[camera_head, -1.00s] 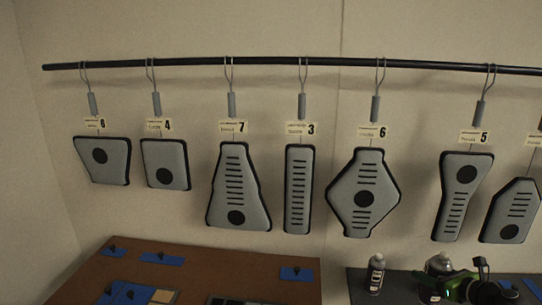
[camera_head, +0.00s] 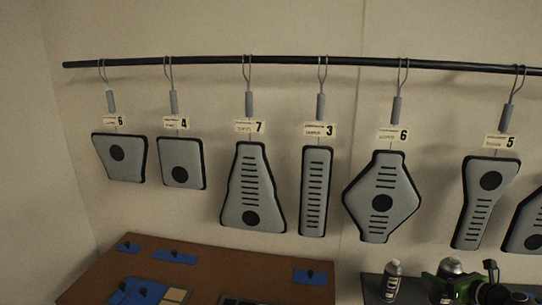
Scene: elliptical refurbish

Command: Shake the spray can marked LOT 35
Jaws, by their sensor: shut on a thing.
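Two spray cans show at the bottom right. One spray can (camera_head: 392,282) stands on the dark surface, grey with a pale top and a dark band. A second grey can (camera_head: 450,266) is just right of it, its lower part hidden by my green and black gripper (camera_head: 446,288). My gripper is shut on this second can, though the fingertips are partly cut off by the lower edge. No LOT number is readable on either can.
A black rail (camera_head: 290,61) along the wall carries several hanging grey panels with numbered tags. A brown board (camera_head: 215,277) with blue pads (camera_head: 176,257) is at the lower left. The dark bench (camera_head: 372,287) is separated from it by a gap.

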